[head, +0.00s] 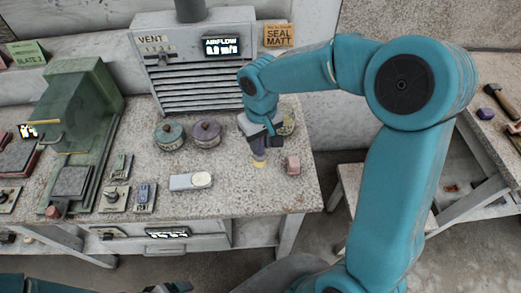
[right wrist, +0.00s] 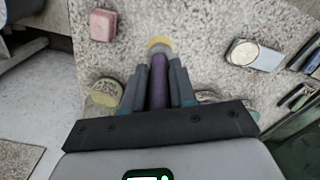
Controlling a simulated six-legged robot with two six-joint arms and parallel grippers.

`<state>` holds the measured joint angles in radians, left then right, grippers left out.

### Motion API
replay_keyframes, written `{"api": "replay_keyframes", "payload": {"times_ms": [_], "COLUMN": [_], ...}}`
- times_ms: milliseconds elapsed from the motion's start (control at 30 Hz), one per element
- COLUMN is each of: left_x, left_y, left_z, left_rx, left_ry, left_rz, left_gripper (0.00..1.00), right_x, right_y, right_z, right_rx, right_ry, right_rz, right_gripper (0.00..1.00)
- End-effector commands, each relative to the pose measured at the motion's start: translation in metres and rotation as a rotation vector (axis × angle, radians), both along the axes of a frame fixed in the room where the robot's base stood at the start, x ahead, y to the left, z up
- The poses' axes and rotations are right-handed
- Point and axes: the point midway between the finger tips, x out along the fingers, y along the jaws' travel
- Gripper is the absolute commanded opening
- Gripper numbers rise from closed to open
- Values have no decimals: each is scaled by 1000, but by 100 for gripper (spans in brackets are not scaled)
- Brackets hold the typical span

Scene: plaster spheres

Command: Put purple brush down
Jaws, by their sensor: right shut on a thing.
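The purple brush (head: 259,148) is held upright, its pale yellow bristle end down over the speckled bench top (head: 240,195). My right gripper (head: 258,143) is shut on its handle. In the right wrist view the purple handle (right wrist: 158,82) lies between the two fingers of the right gripper (right wrist: 158,88). The bristle end is at or just above the bench; I cannot tell if it touches. At the bottom edge of the head view, part of my left gripper (head: 170,287) shows, mostly cut off.
A pink block (head: 293,164) lies right of the brush. A grey pad with a round pale disc (head: 192,181) lies left. Jars with teal (head: 170,132) and purple (head: 206,131) lids stand behind left; another jar (head: 287,122) is partly hidden behind the gripper. A vent cabinet (head: 200,75) stands behind.

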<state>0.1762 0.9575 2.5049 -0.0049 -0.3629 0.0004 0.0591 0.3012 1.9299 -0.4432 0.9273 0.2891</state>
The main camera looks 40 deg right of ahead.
Motion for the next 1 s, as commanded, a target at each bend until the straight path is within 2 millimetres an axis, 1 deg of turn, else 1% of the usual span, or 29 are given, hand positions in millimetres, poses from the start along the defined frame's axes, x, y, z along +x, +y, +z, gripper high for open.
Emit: {"api": "replay_keyframes", "payload": {"times_ms": [67, 200, 300, 400, 600, 733, 767, 800, 833, 1000], "left_x": [0, 0, 0, 0, 0, 0, 0, 0, 0, 0], "left_y": [0, 0, 0, 0, 0, 0, 0, 0, 0, 0], "left_z": [0, 1, 1, 1, 1, -4, -3, -2, -2, -2], "left_rx": [0, 0, 0, 0, 0, 0, 0, 0, 0, 0], "left_ry": [0, 0, 0, 0, 0, 0, 0, 0, 0, 0], "left_rz": [0, 0, 0, 0, 0, 0, 0, 0, 0, 0], "left_gripper": [88, 88, 88, 88, 88, 88, 88, 88, 88, 88], "right_x": [0, 0, 1, 1, 1, 1, 1, 1, 1, 1], "right_y": [-1, -1, -1, -2, -1, -1, -1, -1, -1, -1], "right_z": [-7, -31, -43, -46, -46, -51, -50, -49, -49, -49], "right_rx": [0, 0, 1, 0, 1, 1, 1, 1, 1, 1], "right_ry": [3, 5, 3, 0, 0, 0, 0, 0, 0, 1], "right_rz": [-1, 0, -2, -1, -1, -1, -1, -1, -1, -1], "right_gripper": [0, 0, 0, 0, 0, 0, 33, 46, 52, 52]}}
